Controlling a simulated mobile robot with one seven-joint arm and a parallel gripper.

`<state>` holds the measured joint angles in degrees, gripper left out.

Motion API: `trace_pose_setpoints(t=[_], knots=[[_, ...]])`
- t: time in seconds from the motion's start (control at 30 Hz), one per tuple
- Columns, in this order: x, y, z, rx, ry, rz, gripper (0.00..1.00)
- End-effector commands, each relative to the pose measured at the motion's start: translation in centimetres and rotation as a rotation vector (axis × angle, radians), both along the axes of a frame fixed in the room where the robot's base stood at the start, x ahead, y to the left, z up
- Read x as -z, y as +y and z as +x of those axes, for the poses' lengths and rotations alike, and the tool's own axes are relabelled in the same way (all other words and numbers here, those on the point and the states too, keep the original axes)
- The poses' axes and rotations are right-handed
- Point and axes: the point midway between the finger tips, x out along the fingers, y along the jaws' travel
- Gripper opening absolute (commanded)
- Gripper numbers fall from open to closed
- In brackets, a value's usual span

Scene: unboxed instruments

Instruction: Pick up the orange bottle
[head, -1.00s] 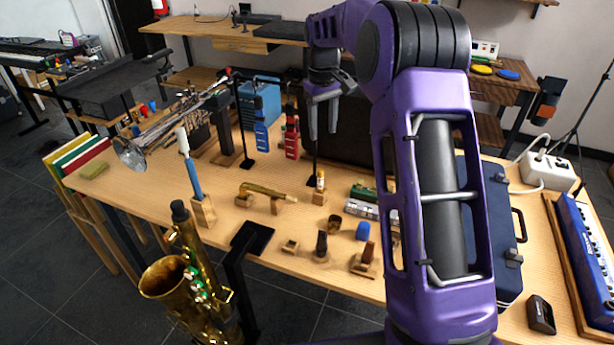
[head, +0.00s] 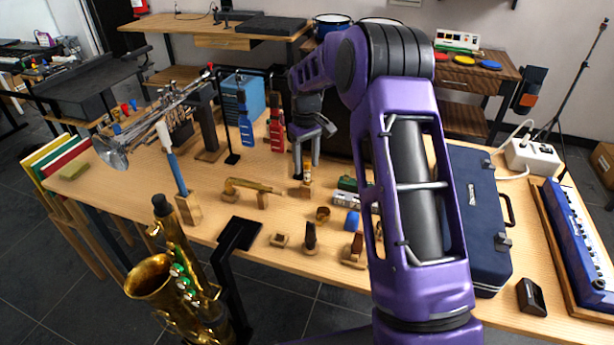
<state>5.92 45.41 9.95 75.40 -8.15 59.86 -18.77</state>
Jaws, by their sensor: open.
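The orange bottle (head: 307,176) is small with a pale top. It stands upright on a small wooden block near the middle of the table (head: 105,187). My gripper (head: 307,170) points down at it, jaws open. Its two fingers come down on the left and right of the bottle's upper part in the picture. I cannot tell whether either finger touches it or exactly how deep the bottle sits between them.
A brass mouthpipe (head: 250,187) lies left of the bottle, and silver and green harmonicas (head: 345,197) lie right. A saxophone (head: 165,285) stands in front.

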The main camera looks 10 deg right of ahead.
Motion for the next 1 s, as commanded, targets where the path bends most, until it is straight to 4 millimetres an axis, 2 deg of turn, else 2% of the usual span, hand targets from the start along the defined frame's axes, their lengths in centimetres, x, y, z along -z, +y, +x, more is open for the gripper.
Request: trace_pose_setpoints(t=[0.27, 0.53, 0.83, 1.0], knots=[[4.2, -0.3, 0.0, -0.001, 0.003, 0.000, 0.56], [4.5, -0.3, 0.1, 0.000, 0.000, 0.000, 0.54], [4.4, -0.3, 0.1, 0.000, 0.000, 0.000, 0.00], [4.4, -0.3, 0.1, 0.000, 0.000, 0.000, 0.00]])
